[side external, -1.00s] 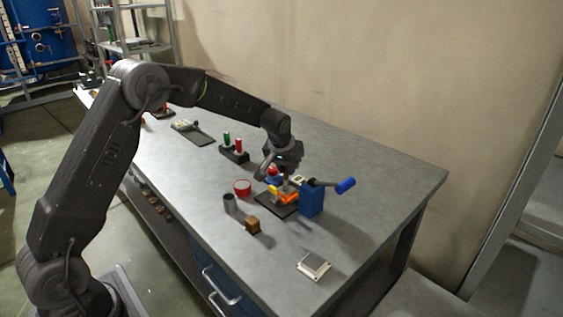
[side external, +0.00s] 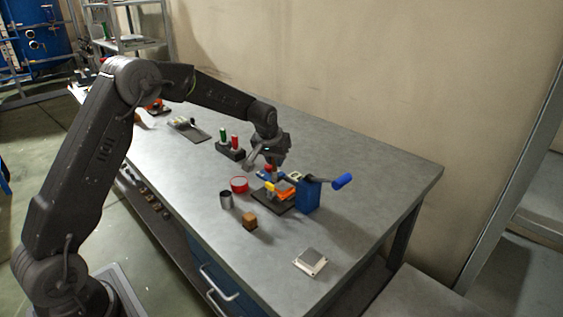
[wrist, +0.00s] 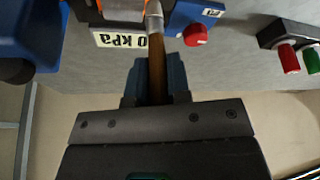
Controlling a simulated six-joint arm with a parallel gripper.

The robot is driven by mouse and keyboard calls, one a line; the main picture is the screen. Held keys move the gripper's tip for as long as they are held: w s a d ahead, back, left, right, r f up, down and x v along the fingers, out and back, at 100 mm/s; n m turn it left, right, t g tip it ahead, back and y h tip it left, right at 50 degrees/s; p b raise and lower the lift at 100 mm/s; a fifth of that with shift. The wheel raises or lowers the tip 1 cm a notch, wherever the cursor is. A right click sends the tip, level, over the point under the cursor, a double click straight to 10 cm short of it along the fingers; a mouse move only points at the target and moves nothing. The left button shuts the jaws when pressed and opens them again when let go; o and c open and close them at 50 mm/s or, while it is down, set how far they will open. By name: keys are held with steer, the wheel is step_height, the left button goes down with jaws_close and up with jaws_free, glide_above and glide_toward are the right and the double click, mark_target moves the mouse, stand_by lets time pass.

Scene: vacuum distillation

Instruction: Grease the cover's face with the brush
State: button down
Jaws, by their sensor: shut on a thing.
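My gripper (side external: 268,162) is shut on the brush, whose wooden handle (wrist: 157,70) runs up between the fingers in the wrist view to a metal ferrule. The bristles are out of the wrist view, and I cannot make the brush out in the side view. The gripper is above the back of a dark fixture with orange clamp parts (side external: 271,194). A grey flat piece (side external: 285,187) sits on this fixture and may be the cover. A red round tin (side external: 239,184) stands to its left; its contents are unclear.
A blue box with a blue-handled lever (side external: 308,196) stands right of the fixture. A grey cup (side external: 226,200) and a brown block (side external: 250,221) stand in front. A grey-topped plate (side external: 310,262) lies at the front right. A red-and-green-handled rack (side external: 230,149) stands behind left.

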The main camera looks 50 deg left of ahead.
steer(key=shift+w+d, duration=0.2)
steer(key=shift+d, duration=0.3)
steer(key=shift+w+d, duration=0.2)
steer(key=shift+d, duration=2.55)
steer(key=a, duration=0.6)
steer(key=shift+a, duration=0.35)
step_height(320, 180, up, 8)
steer(key=shift+d, duration=0.2)
